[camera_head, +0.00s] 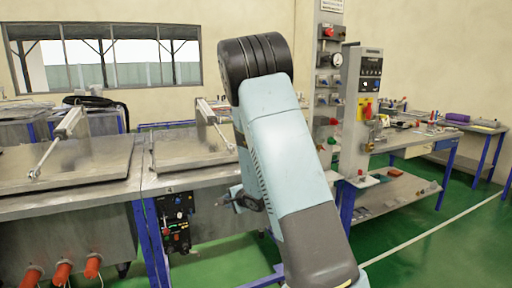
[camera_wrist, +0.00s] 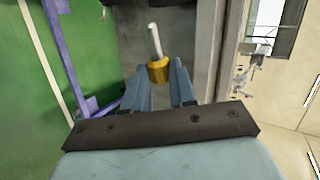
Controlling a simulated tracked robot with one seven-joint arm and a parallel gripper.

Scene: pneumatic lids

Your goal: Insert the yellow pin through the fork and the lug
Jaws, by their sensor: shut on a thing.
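The yellow pin (camera_wrist: 158,70), with a yellow collar and a pale shaft, is between the fingers of my gripper (camera_wrist: 160,78) in the wrist view. My gripper is shut on the collar, and the shaft points away from the palm, its tip free. In the head view my arm covers the middle, and the pin cannot be made out. Thin cylinders stand on the lids, one on the left lid (camera_head: 70,122) and one on the middle lid (camera_head: 207,112). Their ends meet the lids, but fork and lug are too small to tell apart.
Grey steel benches with flat lids (camera_head: 75,165) fill the left. A black control box (camera_head: 175,222) hangs under the front edge. A grey panel post (camera_head: 355,110) with gauges and buttons stands right of my arm. Green floor (camera_head: 430,245) is free at the right.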

